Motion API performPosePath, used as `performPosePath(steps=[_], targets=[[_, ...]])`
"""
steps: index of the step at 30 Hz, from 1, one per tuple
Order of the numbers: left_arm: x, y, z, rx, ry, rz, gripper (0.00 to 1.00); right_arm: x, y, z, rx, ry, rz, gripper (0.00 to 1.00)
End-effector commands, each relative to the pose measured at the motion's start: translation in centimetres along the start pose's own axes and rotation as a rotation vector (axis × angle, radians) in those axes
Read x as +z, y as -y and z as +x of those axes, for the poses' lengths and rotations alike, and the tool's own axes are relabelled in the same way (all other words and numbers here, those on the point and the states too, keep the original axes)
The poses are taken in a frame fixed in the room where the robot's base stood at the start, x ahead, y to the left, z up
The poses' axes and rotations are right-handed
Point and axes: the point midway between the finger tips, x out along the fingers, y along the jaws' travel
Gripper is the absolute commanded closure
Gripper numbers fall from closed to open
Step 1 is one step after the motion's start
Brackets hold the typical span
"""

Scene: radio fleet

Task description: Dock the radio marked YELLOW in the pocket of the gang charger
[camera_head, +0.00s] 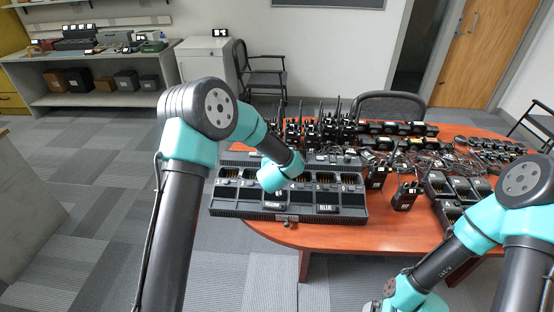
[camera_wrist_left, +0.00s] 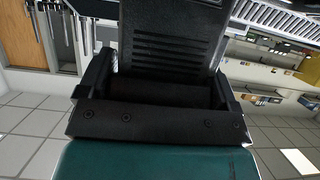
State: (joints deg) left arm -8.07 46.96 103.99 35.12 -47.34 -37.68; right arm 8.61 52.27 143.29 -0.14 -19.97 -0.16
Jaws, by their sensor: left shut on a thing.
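The gang charger (camera_head: 225,208) is a long dark grey unit with a row of pockets at the table's near left edge. A dark block labelled YELLOW (camera_head: 273,205) shows at its front, just below my left wrist. Another labelled BLUE (camera_head: 326,208) is to its right. My left gripper (camera_wrist_left: 160,95) is shut on a black ribbed radio (camera_wrist_left: 175,40) in the left wrist view; no marking on it is readable there. In the head view my wrist hides the left fingers, over the charger's middle. Whether the radio is seated cannot be told.
The wooden table (camera_head: 385,235) carries many upright radios (camera_head: 325,125) behind the charger, loose radios (camera_head: 404,196) to its right, and more chargers (camera_head: 460,187) at the right. Cables and small items crowd the middle. A strip of table front is clear.

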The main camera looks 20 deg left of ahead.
Motion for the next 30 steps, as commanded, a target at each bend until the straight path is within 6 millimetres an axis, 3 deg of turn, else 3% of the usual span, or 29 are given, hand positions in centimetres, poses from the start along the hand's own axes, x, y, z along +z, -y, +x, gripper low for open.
performPosePath(steps=[21,22,26,30], targets=[[1.2,0.0,0.5,0.000,-0.002,0.000,0.52,0.0,0.0,0.0,0.000,0.000,0.000,0.00],[1.2,0.0,0.5,0.000,-0.002,0.000,0.14,0.0,0.0,0.0,0.000,0.000,0.000,0.00],[1.2,0.0,0.5,0.000,-0.002,0.000,0.02,0.0,0.0,0.0,0.000,0.000,0.000,0.00],[1.2,0.0,0.5,0.000,-0.001,0.000,0.00,0.0,0.0,0.0,0.000,0.000,0.000,0.00]])
